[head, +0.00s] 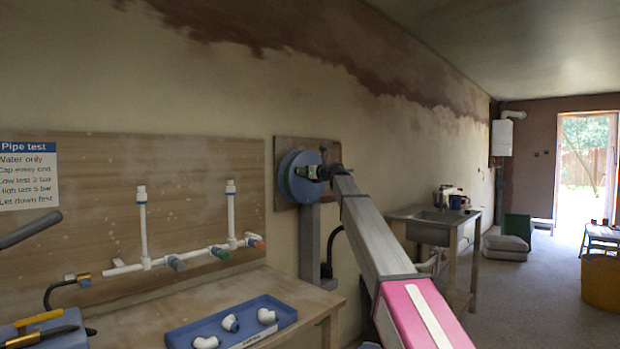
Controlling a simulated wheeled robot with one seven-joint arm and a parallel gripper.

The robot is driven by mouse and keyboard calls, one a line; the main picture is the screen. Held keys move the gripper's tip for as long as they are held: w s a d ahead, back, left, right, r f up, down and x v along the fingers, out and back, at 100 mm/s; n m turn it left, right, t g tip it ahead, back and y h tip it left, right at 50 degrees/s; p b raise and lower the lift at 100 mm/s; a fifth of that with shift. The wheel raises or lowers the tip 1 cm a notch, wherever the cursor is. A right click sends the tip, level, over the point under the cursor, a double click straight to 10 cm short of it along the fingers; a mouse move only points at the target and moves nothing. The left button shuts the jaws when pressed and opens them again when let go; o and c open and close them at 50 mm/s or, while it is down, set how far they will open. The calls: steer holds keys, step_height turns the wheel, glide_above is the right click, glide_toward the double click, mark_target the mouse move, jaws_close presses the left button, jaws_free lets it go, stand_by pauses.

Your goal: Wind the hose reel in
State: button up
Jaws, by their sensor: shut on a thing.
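The hose reel (294,163) is a blue disc with some green showing at its rim and hub. It is mounted on a brown board (283,147) on the wall. My grey and pink arm reaches from the lower right up to the reel. My gripper (322,173) is dark and small in the head view, at the right part of the reel's face. It is shut on the reel's handle, which is mostly hidden by the gripper. How much hose is wound on cannot be made out.
A workbench at the left holds a blue tray (280,302) of white elbow fittings. White pipework (146,225) is fixed along the backboard (90,165). A sink unit (435,228) stands beyond my arm. The floor (525,290) at the right is largely clear before a yellow tub (600,283).

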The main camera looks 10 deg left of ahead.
steer(key=shift+w+d+r, duration=0.25)
steer(key=shift+w+r, duration=0.05)
steer(key=shift+r, duration=0.15)
steer(key=shift+w+d+r, duration=0.55)
steer(key=shift+w+r, duration=0.1)
steer(key=shift+r, duration=0.2)
steer(key=shift+w+d+r, duration=0.5)
steer(key=shift+w+r, duration=0.1)
steer(key=shift+r, duration=0.2)
steer(key=shift+w+d+r, duration=0.35)
steer(key=shift+w+d, duration=0.35)
steer(key=shift+w, duration=0.2)
steer(key=shift+w+d+r, duration=0.3)
steer(key=shift+w+d, duration=0.4)
steer(key=shift+w, duration=0.2)
